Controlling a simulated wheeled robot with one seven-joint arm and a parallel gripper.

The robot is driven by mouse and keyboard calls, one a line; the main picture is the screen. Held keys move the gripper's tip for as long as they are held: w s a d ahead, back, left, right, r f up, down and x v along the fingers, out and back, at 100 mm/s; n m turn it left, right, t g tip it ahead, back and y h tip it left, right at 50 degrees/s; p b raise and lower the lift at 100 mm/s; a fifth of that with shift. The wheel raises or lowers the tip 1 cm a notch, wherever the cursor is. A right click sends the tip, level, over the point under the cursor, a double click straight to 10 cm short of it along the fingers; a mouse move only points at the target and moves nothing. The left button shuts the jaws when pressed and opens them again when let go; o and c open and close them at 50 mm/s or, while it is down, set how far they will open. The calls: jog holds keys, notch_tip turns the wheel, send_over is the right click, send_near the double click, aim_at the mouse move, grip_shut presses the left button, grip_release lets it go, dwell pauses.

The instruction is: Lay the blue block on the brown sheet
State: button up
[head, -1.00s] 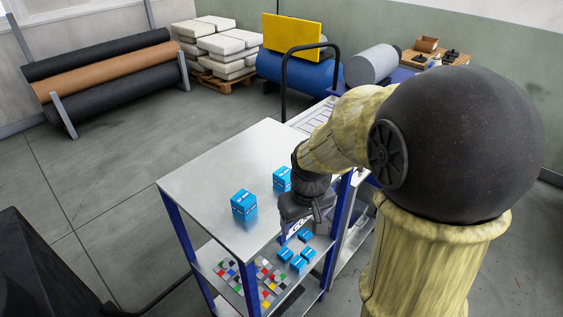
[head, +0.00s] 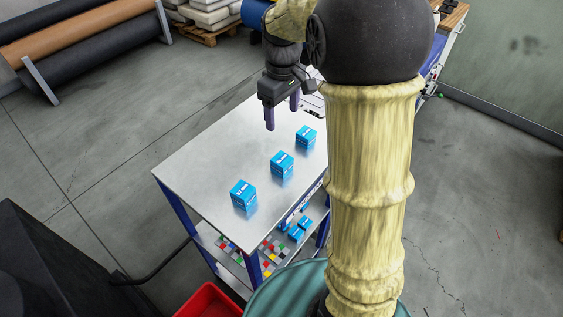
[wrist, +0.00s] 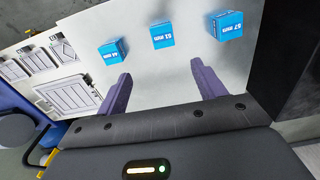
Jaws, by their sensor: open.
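Three blue blocks with white print stand on the metal cart top (head: 205,165): a near one (head: 243,195), a middle one (head: 282,165) and a far one (head: 306,137). The wrist view shows them as a left block (wrist: 113,50), a middle block (wrist: 162,35) and a right block (wrist: 228,25), each with a printed mm label. My gripper (head: 282,118) is open and empty over the far part of the cart top, apart from the blocks. I see no flat brown sheet; a brown roll (head: 70,28) lies in a rack at the back left.
Smaller blue boxes (head: 300,230) and coloured pieces (head: 268,252) sit on the cart's lower shelf. A white panel with outlined compartments (wrist: 65,97) is beside the blocks in the wrist view. A red bin (head: 210,302) stands in front.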

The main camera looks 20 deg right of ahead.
jog(key=p, duration=0.3)
send_near(282, 159)
jog(key=f, duration=0.5)
jog(key=shift+w+d+f, duration=0.1)
jog(key=shift+w+d, duration=0.05)
jog(key=shift+w, duration=0.25)
jog(key=shift+s+f+p, duration=0.2)
jog(key=shift+f+p, duration=0.2)
jog(key=shift+f, duration=0.05)
jog(key=shift+s+f+p, duration=0.1)
jog(key=shift+f+p, duration=0.7)
jog(key=shift+f, duration=1.35)
jog(key=c, duration=1.4)
